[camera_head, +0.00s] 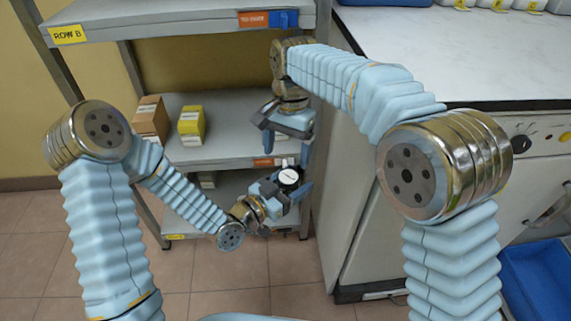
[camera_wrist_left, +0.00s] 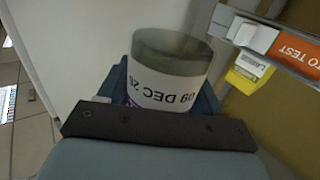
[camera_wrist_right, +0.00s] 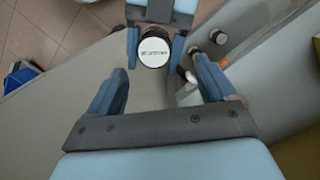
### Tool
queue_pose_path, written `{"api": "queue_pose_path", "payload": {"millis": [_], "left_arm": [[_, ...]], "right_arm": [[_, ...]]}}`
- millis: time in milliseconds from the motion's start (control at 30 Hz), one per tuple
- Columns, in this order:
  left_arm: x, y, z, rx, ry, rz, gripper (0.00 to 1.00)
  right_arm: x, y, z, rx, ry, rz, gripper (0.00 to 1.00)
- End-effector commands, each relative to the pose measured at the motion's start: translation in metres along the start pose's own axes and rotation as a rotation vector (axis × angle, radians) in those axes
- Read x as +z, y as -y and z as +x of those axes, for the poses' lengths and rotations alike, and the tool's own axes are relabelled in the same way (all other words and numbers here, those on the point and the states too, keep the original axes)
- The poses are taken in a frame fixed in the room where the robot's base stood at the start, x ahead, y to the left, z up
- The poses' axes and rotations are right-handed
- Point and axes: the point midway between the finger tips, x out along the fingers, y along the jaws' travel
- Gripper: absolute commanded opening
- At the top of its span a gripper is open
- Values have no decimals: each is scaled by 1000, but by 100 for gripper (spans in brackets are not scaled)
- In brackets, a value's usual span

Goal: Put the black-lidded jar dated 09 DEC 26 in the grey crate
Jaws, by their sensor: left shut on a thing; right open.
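The jar (camera_head: 289,176) with a dark lid is held in my left gripper (camera_head: 287,187), which is shut on it near the lower shelf. In the left wrist view the jar (camera_wrist_left: 168,90) shows a white label reading 09 DEC 26, upside down in the picture. In the right wrist view its round lid (camera_wrist_right: 153,50) bears a white printed disc. My right gripper (camera_head: 290,140) is open and empty, above the left one. In the right wrist view its fingers (camera_wrist_right: 162,88) stand apart, with the jar beyond them. I cannot make out a grey crate.
A metal shelf rack (camera_head: 225,145) holds yellow (camera_head: 191,126) and brown (camera_head: 150,118) boxes.

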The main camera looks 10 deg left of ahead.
Motion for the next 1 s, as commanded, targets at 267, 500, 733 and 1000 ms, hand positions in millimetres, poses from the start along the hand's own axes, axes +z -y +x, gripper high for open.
{"api": "queue_pose_path", "payload": {"millis": [267, 500, 733, 1000], "left_arm": [[0, 0, 0, 0, -1, 0, 28], [0, 0, 0, 0, -1, 0, 28], [0, 0, 0, 0, -1, 0, 28], [0, -1, 0, 3, -1, 0, 28]], "right_arm": [[0, 0, 47, 1, 1, 0, 84], [0, 0, 61, -2, 0, 0, 84], [0, 0, 61, -2, 0, 0, 81], [0, 1, 60, -4, 0, -1, 39]]}}
